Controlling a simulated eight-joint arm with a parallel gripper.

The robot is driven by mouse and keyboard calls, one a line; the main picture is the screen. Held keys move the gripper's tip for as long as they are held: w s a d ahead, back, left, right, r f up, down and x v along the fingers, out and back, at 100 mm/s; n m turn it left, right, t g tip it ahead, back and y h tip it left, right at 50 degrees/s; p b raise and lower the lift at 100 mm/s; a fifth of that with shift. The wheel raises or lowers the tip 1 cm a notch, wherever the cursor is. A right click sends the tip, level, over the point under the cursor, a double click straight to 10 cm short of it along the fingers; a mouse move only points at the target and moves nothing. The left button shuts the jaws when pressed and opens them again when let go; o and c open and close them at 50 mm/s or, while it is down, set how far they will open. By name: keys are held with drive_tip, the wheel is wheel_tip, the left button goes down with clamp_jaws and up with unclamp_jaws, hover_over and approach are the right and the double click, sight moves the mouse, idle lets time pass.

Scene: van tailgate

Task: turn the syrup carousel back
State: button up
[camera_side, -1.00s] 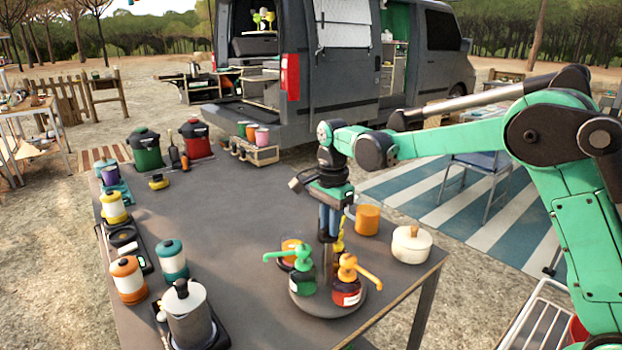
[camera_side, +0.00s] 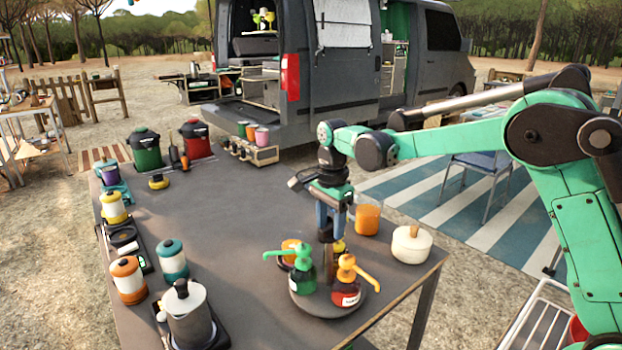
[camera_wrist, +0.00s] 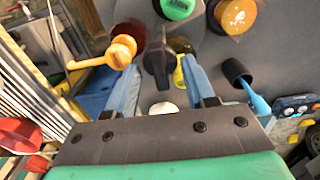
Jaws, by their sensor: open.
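The syrup carousel (camera_side: 325,312) is a round dark turntable near the table's front edge. It carries a green pump bottle (camera_side: 303,275), a red-brown bottle with an orange pump (camera_side: 346,292) and a yellow-topped bottle (camera_side: 339,247) behind. A dark upright handle (camera_wrist: 158,60) rises among them. My gripper (camera_side: 329,234) is open above the carousel, pointing down. In the wrist view its blue fingers stand on either side of the handle, apparently apart from it. The orange pump (camera_wrist: 119,51) is close left of the fingers. The yellow pump shows partly behind the right finger.
An orange cup (camera_side: 367,220) and a cream lidded pot (camera_side: 411,244) stand to the right. A moka pot (camera_side: 187,312) and several canisters line the table's left side. Red and green lidded bins (camera_side: 195,138) stand at the back. The table's middle is clear.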

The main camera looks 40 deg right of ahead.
drive_tip(key=shift+r, duration=2.85)
drive_tip(key=shift+s, duration=0.1)
drive_tip(key=s+a+f+n+t, duration=0.1)
drive_tip(key=s+a+n+t, duration=0.2)
drive_tip(key=s+n+t, duration=0.4)
drive_tip(key=s+n, duration=0.7)
drive_tip(key=n, duration=0.4)
drive_tip(key=shift+s+f, duration=0.25)
drive_tip(key=shift+s, duration=0.05)
